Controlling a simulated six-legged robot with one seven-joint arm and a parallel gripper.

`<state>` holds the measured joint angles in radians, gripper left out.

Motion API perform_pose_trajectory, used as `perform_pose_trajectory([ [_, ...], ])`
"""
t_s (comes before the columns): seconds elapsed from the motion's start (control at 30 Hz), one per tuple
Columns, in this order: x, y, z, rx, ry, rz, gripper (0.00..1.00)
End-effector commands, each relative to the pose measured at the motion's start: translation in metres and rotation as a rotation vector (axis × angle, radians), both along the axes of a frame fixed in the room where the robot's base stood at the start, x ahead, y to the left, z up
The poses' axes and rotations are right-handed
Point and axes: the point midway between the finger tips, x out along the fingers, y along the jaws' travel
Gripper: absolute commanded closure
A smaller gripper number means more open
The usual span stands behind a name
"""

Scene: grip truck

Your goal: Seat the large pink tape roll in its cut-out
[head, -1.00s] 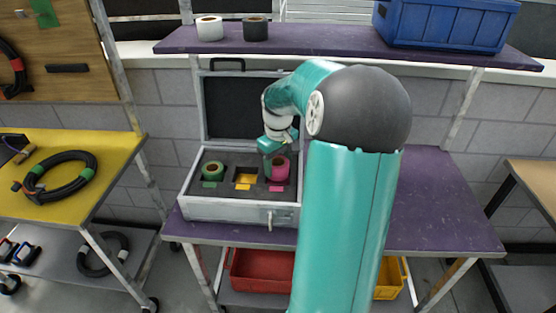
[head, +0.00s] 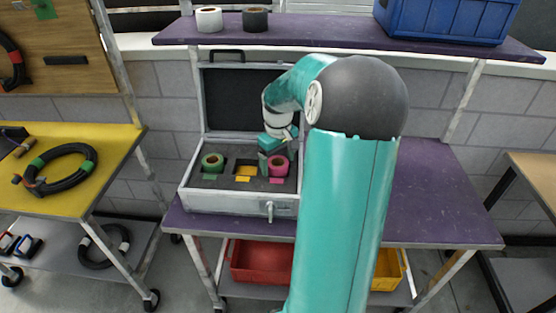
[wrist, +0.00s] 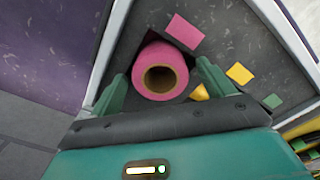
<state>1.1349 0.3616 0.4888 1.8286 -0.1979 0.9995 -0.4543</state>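The large pink tape roll (head: 279,166) stands upright at the right-hand cut-out of the open case, behind the pink label (head: 277,180). In the wrist view the pink roll (wrist: 160,75) lies between the two fingers of my gripper (wrist: 163,80), with a narrow gap showing on each side. My gripper is open around the roll. In the head view my gripper (head: 271,148) is just above and beside the roll, partly covering its far side. The bottom of the cut-out is hidden.
The raised case lid (head: 245,100) stands behind. White (head: 209,19) and black rolls (head: 255,19) and a blue crate (head: 440,20) are on the shelf above.

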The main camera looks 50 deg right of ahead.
Motion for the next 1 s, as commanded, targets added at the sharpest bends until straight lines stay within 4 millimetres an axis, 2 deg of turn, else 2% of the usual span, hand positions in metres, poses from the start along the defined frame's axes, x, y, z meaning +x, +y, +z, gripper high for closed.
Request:
perform_pose_trajectory([
  [0.23,0.0,0.0,0.001,0.0,0.0,0.0,0.19],
  [0.37,0.0,0.0,0.01,-0.002,0.0,-0.001,0.19],
  [0.47,0.001,0.0,0.026,-0.003,-0.002,0.0,0.19],
  [0.8,0.001,0.0,0.1,-0.003,-0.003,0.0,0.19],
  [1.0,0.001,0.0,0.13,-0.002,-0.002,0.001,0.19],
])
